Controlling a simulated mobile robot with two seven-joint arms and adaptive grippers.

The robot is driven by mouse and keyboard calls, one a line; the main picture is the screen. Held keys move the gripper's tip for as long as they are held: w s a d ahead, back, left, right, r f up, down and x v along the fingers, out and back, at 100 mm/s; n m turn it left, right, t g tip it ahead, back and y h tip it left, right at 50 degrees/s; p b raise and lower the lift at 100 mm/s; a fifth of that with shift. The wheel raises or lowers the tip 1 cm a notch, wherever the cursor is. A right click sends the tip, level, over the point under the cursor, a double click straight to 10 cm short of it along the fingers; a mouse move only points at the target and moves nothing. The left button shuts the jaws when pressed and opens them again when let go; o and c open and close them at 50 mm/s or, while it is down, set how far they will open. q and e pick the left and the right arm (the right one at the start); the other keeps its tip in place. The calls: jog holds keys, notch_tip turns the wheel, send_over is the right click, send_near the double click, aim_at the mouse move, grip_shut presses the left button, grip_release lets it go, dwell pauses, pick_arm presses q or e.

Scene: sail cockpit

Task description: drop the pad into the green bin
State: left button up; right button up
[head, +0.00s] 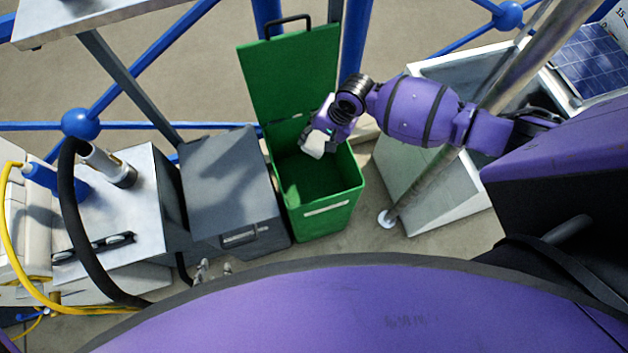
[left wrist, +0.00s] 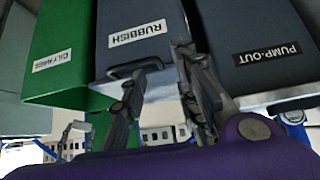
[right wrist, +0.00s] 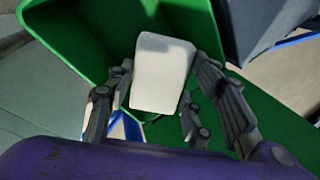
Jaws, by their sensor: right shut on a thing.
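The white pad (head: 313,147) is held in my right gripper (head: 322,137), over the mouth of the green bin (head: 330,212). In the right wrist view the pad (right wrist: 162,72) sits between the fingers of my right gripper (right wrist: 165,100), with the green bin's inside beyond it. The green bin's lid (head: 293,70) stands open at the back. My left gripper (head: 213,270) shows only its fingertips in the head view, in front of the grey bin. In the left wrist view my left gripper (left wrist: 160,80) is open and empty near the grey bin's handle.
The grey bin (head: 225,185), labelled RUBBISH (left wrist: 138,36), is closed and stands left of the green bin. A PUMP-OUT unit (left wrist: 250,30) is beside it. A metal pole (head: 480,115) and a pale box (head: 425,190) stand right of the green bin.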

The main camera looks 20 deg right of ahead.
jog(key=shift+s+f+b, duration=0.2)
jog(key=shift+f+b, duration=0.1)
jog(key=shift+f, duration=0.9)
jog(key=shift+w, duration=0.1)
jog(key=shift+w+r, duration=0.1)
jog(key=shift+w, duration=0.05)
jog(key=o, duration=1.1)
pick_arm(q)
jog(key=shift+w+a+f, duration=0.2)
jog(key=shift+a+f, duration=0.2)
jog(key=shift+a, duration=0.05)
